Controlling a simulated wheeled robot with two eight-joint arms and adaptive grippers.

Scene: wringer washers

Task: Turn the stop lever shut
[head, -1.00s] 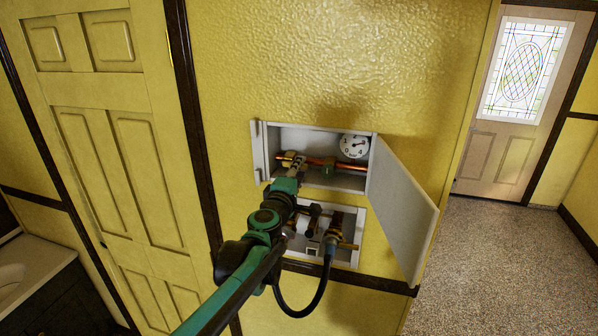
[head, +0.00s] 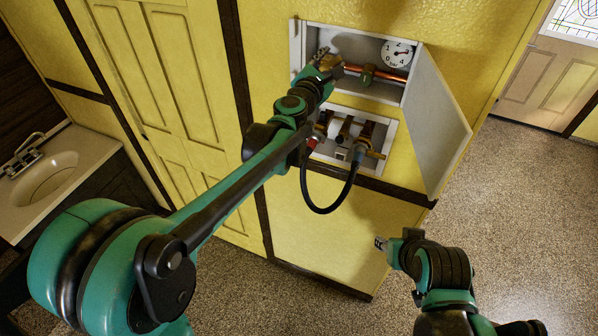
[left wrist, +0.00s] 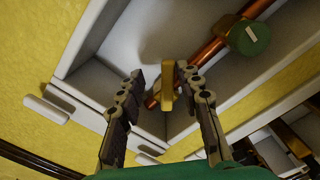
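The stop lever is a brass piece on a copper pipe in the upper wall box, and it shows in the left wrist view (left wrist: 169,86). My left gripper (head: 326,60) reaches into the left end of that box. In the left wrist view its two fingers (left wrist: 162,76) are spread, with the lever between their tips, nearer the right finger. I cannot tell whether that finger touches it. In the head view the gripper partly hides the lever. My right gripper (head: 381,243) is low, in front of the wall and away from the box; its finger opening is too small to judge.
The box's white door (head: 437,125) hangs open on the right. A round gauge (head: 397,54) and a green-bodied fitting (left wrist: 250,37) are inside. Below, a second recess holds brass taps (head: 368,145) with a black hose (head: 322,211). A sink (head: 45,180) stands at left.

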